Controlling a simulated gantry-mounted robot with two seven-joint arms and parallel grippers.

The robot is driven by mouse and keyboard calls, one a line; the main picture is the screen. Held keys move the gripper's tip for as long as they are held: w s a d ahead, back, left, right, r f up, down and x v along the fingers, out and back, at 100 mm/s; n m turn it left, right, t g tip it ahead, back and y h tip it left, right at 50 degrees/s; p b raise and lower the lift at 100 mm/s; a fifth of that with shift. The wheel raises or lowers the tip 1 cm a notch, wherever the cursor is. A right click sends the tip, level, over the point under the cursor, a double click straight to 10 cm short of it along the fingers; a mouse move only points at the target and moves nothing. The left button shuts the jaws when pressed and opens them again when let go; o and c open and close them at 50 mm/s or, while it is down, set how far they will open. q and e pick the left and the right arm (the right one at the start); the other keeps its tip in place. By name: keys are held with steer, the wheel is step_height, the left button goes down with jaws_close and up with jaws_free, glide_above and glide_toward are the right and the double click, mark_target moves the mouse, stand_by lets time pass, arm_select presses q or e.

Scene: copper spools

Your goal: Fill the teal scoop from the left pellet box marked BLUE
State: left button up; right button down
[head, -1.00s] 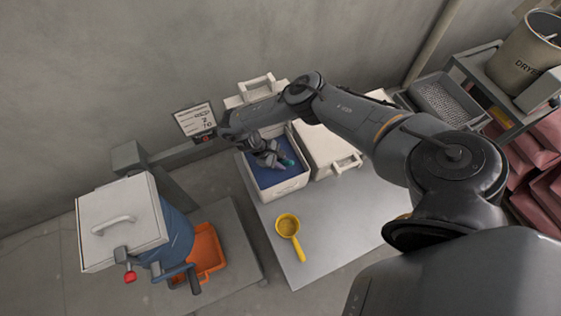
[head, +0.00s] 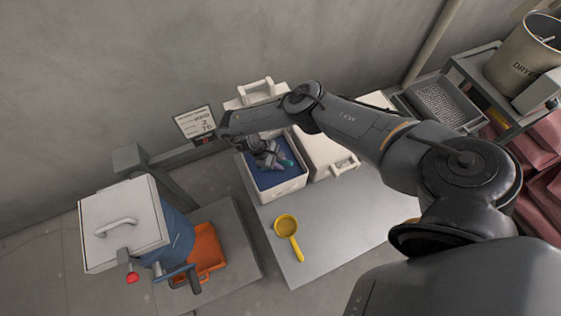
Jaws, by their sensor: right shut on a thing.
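The left pellet box (head: 282,190) is a white bin, open, with blue pellets (head: 268,178) inside. Its lid (head: 258,92) stands behind it. My right gripper (head: 279,162) reaches down into this box and is shut on the teal scoop (head: 288,163). Only a small teal part of the scoop shows beside the fingers. The rest is hidden by the gripper or the pellets, so I cannot tell how full it is. My left gripper is not in view.
A second white box (head: 328,155) with its lid on stands right of the open one. A yellow scoop (head: 287,232) lies on the grey table (head: 330,225) in front. A hopper with a white lid (head: 122,222) and an orange tray (head: 206,250) stand at left.

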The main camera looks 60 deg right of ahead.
step_height(320, 180, up, 4)
steer(key=p, duration=0.2)
steer(key=shift+s+d+f+p, duration=0.1)
steer(key=shift+s+f+p, duration=0.05)
steer(key=shift+p, duration=0.15)
steer(key=shift+s+r, duration=0.2)
steer(key=shift+s, duration=0.05)
steer(key=shift+s+d+r+t+p, duration=0.1)
steer(key=shift+s+r+t+p, duration=0.15)
steer(key=shift+r, duration=0.3)
steer(key=shift+s+r+t+p, duration=0.1)
steer(key=shift+s+r+t, duration=0.1)
steer(key=shift+r+t, duration=0.25)
steer(key=r+p, duration=0.1)
steer(key=p, duration=0.1)
steer(key=s+r+t+p, duration=0.1)
steer(key=r, duration=0.1)
steer(key=shift+s+p, duration=0.2)
steer(key=shift+p, duration=0.15)
steer(key=p, duration=0.2)
steer(key=s+r+t+p, duration=0.1)
steer(key=p, duration=0.1)
steer(key=shift+s+d+r+y, duration=0.2)
steer(key=shift+s+r+y, duration=0.05)
steer(key=shift+r+y, duration=0.05)
steer(key=shift+s+r+t+p, duration=0.5)
steer(key=shift+s+t+p, duration=0.1)
steer(key=shift+p, duration=0.5)
